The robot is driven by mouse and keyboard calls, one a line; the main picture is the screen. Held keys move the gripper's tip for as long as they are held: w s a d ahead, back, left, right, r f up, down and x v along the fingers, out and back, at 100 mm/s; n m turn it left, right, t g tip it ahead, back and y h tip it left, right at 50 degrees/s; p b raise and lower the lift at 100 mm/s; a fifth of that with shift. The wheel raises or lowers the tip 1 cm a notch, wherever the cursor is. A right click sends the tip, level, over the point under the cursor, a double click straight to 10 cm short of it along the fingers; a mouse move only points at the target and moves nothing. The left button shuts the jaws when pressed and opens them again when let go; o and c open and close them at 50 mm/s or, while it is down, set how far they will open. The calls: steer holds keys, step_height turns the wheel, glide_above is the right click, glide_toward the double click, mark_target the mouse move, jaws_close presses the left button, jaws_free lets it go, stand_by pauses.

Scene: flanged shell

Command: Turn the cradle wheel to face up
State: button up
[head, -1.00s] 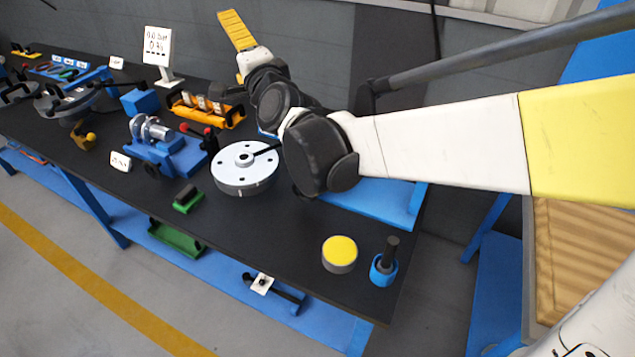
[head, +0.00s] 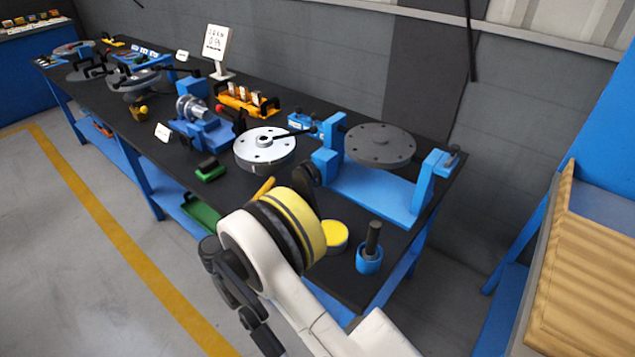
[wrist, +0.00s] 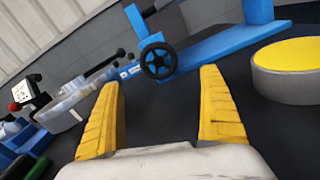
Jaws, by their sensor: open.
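The blue cradle (head: 375,187) stands at the right end of the bench. A dark grey disc (head: 380,146) with small holes sits between its uprights, its flat face roughly level and showing from above. A black spoked handwheel (wrist: 158,60) is on the cradle's near side in the wrist view; a dark round part, likely it, shows in the head view (head: 306,178). My gripper (wrist: 160,78) is open and empty, its yellow fingers spread apart, with the handwheel ahead between them and not touched. In the head view my arm hides most of the gripper.
A yellow-topped puck (head: 335,236) and a blue cup with a dark rod (head: 369,255) stand at the bench's front right. A pale disc with a handle (head: 265,148) lies left of the cradle. A blue clamp fixture (head: 205,125) is farther left.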

mark_target(310, 178)
steer(key=b+x, duration=0.3)
steer(key=x, duration=0.7)
steer(key=shift+w+d, duration=0.15)
steer(key=shift+w, duration=0.1)
steer(key=shift+r, duration=0.1)
steer(key=c, duration=1.2)
